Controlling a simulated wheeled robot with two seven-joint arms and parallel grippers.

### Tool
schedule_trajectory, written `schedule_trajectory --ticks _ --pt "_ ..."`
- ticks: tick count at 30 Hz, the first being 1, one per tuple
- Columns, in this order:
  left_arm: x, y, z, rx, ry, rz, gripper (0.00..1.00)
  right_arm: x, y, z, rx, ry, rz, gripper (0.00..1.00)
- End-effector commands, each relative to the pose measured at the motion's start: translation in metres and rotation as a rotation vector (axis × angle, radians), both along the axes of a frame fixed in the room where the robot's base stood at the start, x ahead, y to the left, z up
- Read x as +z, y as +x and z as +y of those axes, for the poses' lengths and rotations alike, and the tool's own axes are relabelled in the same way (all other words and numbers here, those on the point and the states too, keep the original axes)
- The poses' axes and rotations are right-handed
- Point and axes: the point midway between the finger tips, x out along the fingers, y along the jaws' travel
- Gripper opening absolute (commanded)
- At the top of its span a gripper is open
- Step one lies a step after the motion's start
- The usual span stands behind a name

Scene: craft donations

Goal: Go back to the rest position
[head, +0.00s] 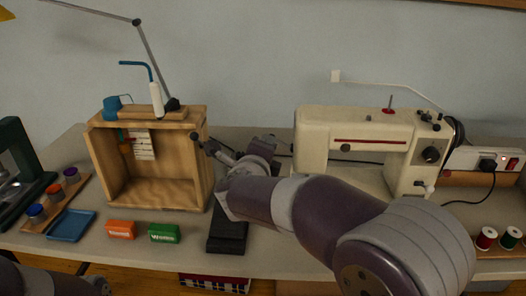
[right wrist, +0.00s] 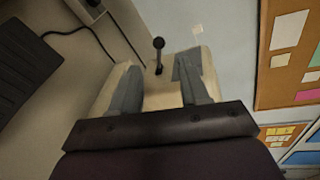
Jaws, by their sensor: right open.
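My right arm reaches in from the lower right in the head view. My right gripper (head: 236,152) is beside the right side of an open-fronted wooden box (head: 196,180), close to a black knob (head: 195,137) on that side. In the right wrist view the gripper (right wrist: 157,68) has its two grey fingers apart with nothing held between them. The knob (right wrist: 158,44) shows beyond the fingertips against a pale wooden surface. A dark part of my left arm shows at the lower left of the head view; its gripper is out of view.
A sewing machine (head: 355,128) stands right of the gripper, partly behind my arm. A black pedal (head: 228,238) lies below the gripper. Orange (head: 120,230) and green (head: 163,233) boxes and a blue tray (head: 71,226) are at the front left. A lamp arm (head: 153,58) rises above the box.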

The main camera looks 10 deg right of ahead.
Motion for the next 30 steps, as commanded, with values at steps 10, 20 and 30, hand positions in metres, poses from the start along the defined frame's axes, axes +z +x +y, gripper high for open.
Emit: schedule_trajectory --ticks 10,20,30 --pt "0.001 0.0 0.0 0.0 0.0 0.0 0.43 0.003 -0.014 0.006 -0.001 0.0 0.001 0.45" --pt "0.001 0.0 0.0 0.0 0.0 0.0 0.43 -0.065 -0.034 0.087 0.704 -0.566 0.305 0.45" --pt "0.001 0.0 0.0 0.0 0.0 0.0 0.43 -0.209 -0.206 0.017 1.675 -1.208 0.929 0.45"
